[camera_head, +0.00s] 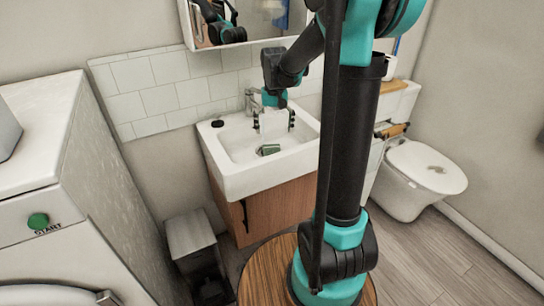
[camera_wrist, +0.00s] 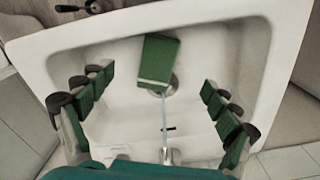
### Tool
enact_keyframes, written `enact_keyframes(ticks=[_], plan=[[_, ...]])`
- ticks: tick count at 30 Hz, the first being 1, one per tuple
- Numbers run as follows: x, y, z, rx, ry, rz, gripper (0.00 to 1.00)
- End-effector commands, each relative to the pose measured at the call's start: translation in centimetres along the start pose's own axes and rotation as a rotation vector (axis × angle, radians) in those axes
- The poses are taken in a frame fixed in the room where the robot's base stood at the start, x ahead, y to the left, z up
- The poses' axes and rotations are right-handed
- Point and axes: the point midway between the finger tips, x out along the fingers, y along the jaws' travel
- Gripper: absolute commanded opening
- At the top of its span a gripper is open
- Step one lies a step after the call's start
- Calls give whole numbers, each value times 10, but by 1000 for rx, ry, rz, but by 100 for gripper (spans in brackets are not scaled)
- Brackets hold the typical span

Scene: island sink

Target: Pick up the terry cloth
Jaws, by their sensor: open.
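The terry cloth looks like a small folded green block with a pale stripe near one edge. It lies on the floor of the white sink basin, in the head view (camera_head: 268,150) and in the wrist view (camera_wrist: 158,58), where it lies beside the round drain. My gripper (camera_head: 273,122) is above the basin near the faucet, apart from the cloth. In the wrist view my gripper (camera_wrist: 158,85) is open, its green-padded fingers wide apart to the left and right, with nothing between the pads.
The white sink (camera_head: 240,181) has raised rims around the basin. The faucet (camera_wrist: 168,154) is at the bottom of the wrist view, with a thin pale streak from it toward the drain. A small dark object (camera_head: 217,123) sits on the sink's left corner. A toilet (camera_head: 420,170) stands right.

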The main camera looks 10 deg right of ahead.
Motion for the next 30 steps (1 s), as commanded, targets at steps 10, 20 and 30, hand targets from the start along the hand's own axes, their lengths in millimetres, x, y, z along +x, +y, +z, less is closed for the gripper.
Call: enact_keyframes(ticks=[10,20,30], plan=[[68,0,-1,0,1,0,89],[97,0,-1,0,1,0,89],[138,-3,-3,0,1,0,89]])
